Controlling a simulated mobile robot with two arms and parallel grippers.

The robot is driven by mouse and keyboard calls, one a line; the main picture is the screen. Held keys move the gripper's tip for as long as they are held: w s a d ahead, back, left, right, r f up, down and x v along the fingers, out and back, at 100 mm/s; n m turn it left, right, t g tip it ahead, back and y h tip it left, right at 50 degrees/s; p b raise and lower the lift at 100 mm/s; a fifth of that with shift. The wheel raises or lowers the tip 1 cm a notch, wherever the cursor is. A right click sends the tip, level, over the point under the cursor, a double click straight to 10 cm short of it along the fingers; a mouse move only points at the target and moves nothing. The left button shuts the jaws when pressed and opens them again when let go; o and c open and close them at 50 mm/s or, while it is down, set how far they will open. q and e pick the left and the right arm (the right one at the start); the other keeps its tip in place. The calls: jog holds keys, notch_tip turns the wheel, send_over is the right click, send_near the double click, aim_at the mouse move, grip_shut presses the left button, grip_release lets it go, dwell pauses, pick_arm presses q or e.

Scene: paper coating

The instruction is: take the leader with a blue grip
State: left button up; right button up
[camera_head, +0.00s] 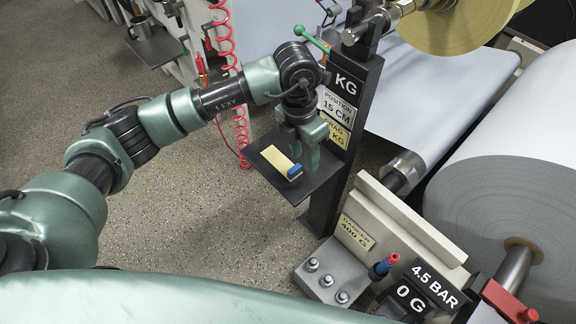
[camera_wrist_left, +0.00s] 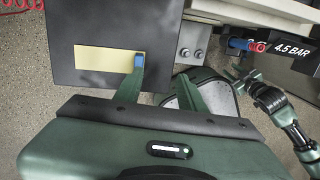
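The leader (camera_head: 277,160) is a flat pale yellow strip lying on a dark shelf plate (camera_head: 268,178). Its blue grip (camera_head: 295,171) is at the end nearer my left gripper. My left gripper (camera_head: 302,158) is just above the plate beside the blue grip. In the left wrist view the yellow strip (camera_wrist_left: 105,58) and its blue grip (camera_wrist_left: 139,63) lie by the tip of one finger, and the fingers (camera_wrist_left: 162,72) stand apart with nothing between them. Whether that finger touches the grip I cannot tell. My right gripper (camera_wrist_left: 238,78) shows small in the left wrist view.
A black post with KG labels (camera_head: 338,135) stands right beside the plate. A block marked 400 G (camera_head: 356,232) and a red and blue knob (camera_head: 383,267) are lower right. A large paper roll (camera_head: 480,220) fills the right. Red coiled hoses (camera_head: 243,130) hang behind the plate.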

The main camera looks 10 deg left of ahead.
aim_at(294, 168)
pick_arm(q)
jog(key=a, duration=0.1)
jog(key=w+a+y, duration=0.1)
jog(key=a, duration=0.1)
jog(key=shift+f, duration=1)
jog(key=f, duration=0.5)
jog(key=shift+d+f, duration=0.15)
jog(key=shift+d, duration=0.15)
jog(key=shift+w, duration=0.1)
jog(key=shift+c, duration=0.3)
grip_shut()
